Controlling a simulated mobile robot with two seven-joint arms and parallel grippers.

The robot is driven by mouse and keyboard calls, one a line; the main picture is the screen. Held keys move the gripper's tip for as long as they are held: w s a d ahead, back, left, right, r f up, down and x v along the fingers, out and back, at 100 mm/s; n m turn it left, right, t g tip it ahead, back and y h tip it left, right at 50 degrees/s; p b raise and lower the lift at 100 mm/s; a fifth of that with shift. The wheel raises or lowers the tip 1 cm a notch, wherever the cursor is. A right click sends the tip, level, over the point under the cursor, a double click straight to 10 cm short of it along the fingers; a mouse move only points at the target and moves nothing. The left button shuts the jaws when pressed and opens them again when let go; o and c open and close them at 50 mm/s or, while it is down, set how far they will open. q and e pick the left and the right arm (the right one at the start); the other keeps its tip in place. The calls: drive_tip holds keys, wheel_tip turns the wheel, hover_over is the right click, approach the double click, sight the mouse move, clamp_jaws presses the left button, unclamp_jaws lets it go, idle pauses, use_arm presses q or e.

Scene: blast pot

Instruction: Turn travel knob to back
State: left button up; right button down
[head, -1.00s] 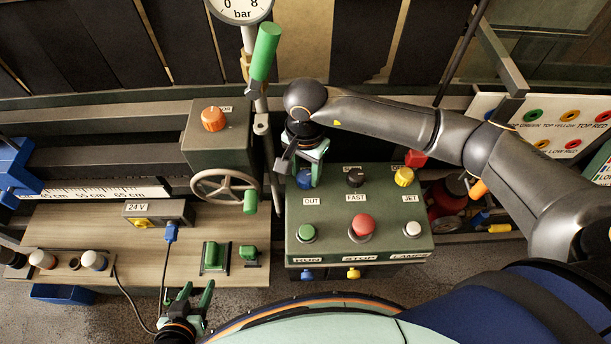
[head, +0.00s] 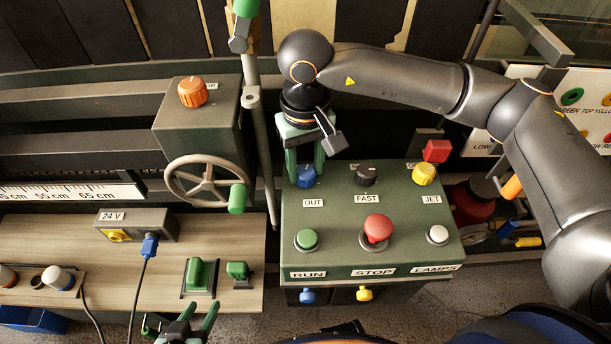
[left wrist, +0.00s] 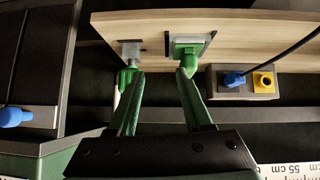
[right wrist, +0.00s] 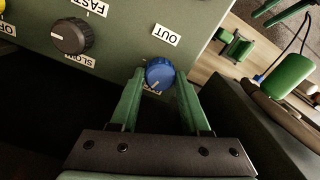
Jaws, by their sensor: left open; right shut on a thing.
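The travel knob appears to be the blue knob (head: 307,177) at the back left of the green control box, above the label OUT (head: 313,203). My right gripper (head: 305,168) comes down from above and is shut on this knob. In the right wrist view the blue knob (right wrist: 160,73) sits between the two green fingertips, and its white mark points down-left, away from OUT.
On the box are a black FAST knob (head: 367,174), a yellow JET knob (head: 424,174), a red STOP button (head: 378,228) and a green RUN button (head: 307,239). A handwheel (head: 206,181) stands left of the box. Green fittings (head: 201,275) are on the board near my left gripper.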

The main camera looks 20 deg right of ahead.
sight(306, 170)
drive_tip(key=shift+f+n+b, duration=0.15)
drive_tip(key=shift+n+b, duration=0.6)
drive_tip(key=shift+n, duration=0.25)
drive_tip(key=shift+n+b, duration=0.6)
drive_tip(key=shift+n, duration=0.1)
use_arm(q)
drive_tip(key=w+r+t, duration=0.4)
drive_tip(key=w+r, duration=0.1)
drive_tip(key=r, duration=0.2)
drive_tip(key=shift+w+a+m+t+h, duration=0.3)
drive_tip(key=shift+a+m+h, duration=0.1)
drive_tip(key=shift+r, duration=0.1)
use_arm(e)
drive_tip(key=shift+r, duration=0.2)
drive_tip(key=shift+c, duration=1.9)
unclamp_jaws()
drive_tip(key=shift+r, duration=0.3)
wheel_tip(306, 170, up, 6)
drive_tip(key=shift+r+p, duration=0.1)
drive_tip(key=shift+p, duration=0.4)
use_arm(q)
drive_tip(key=s+f+g, duration=0.3)
drive_tip(key=f, duration=0.3)
drive_tip(key=shift+s+n+y, duration=0.3)
drive_tip(key=shift+s+y, duration=0.05)
drive_tip(key=shift+y, duration=0.05)
use_arm(e)
drive_tip(key=shift+r, duration=0.35)
